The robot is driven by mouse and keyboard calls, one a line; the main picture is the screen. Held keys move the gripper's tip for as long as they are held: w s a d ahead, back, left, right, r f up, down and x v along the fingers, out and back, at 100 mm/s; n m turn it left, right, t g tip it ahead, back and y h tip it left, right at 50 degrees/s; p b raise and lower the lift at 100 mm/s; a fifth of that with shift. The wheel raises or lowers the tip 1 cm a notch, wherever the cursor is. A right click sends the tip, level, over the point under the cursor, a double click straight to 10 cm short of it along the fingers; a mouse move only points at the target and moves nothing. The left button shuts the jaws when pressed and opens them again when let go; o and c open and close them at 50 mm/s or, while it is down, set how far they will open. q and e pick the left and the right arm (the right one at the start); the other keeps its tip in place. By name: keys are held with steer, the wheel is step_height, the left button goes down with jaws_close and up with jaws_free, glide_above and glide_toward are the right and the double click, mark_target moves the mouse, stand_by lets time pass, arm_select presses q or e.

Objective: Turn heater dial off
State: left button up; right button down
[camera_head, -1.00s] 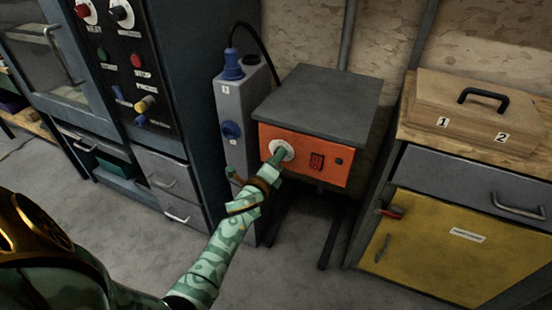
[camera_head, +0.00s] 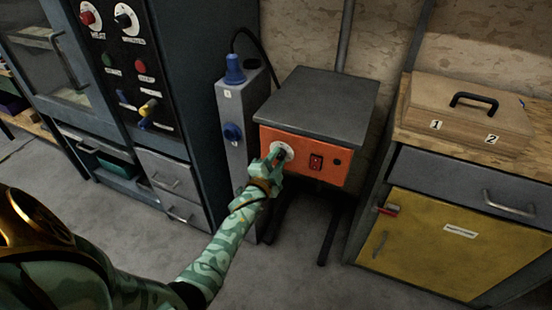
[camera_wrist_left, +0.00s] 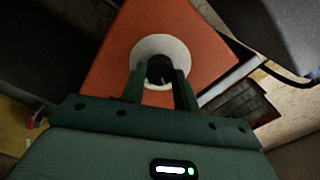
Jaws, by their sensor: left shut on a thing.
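The heater (camera_head: 316,104) is a box with a dark grey top and an orange front panel, standing on dark legs. Its dial is a dark knob (camera_wrist_left: 160,69) on a round white plate (camera_wrist_left: 178,48), at the left of the orange panel. In the head view the plate (camera_head: 287,149) shows partly behind my gripper. My left gripper (camera_head: 272,157) is at the dial; in the left wrist view its two fingers (camera_wrist_left: 160,85) stand on both sides of the knob, shut on it. The knob's marking cannot be read. My right gripper is not in view.
A red switch (camera_head: 316,162) and a black round part (camera_head: 337,162) sit right of the dial. A grey post with blue plugs (camera_head: 233,125) stands close left. A yellow cabinet (camera_head: 425,240) with a wooden case (camera_head: 470,118) stands right. The floor in front is clear.

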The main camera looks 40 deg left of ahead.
arm_select(q)
steer(key=n+p, duration=0.1)
steer(key=n, duration=0.2)
steer(key=shift+s, duration=0.1)
steer(key=shift+f+n, duration=0.15)
steer(key=shift+n, duration=0.75)
steer(key=o, duration=0.9)
steer(key=shift+o, duration=0.4)
steer(key=shift+p, duration=0.3)
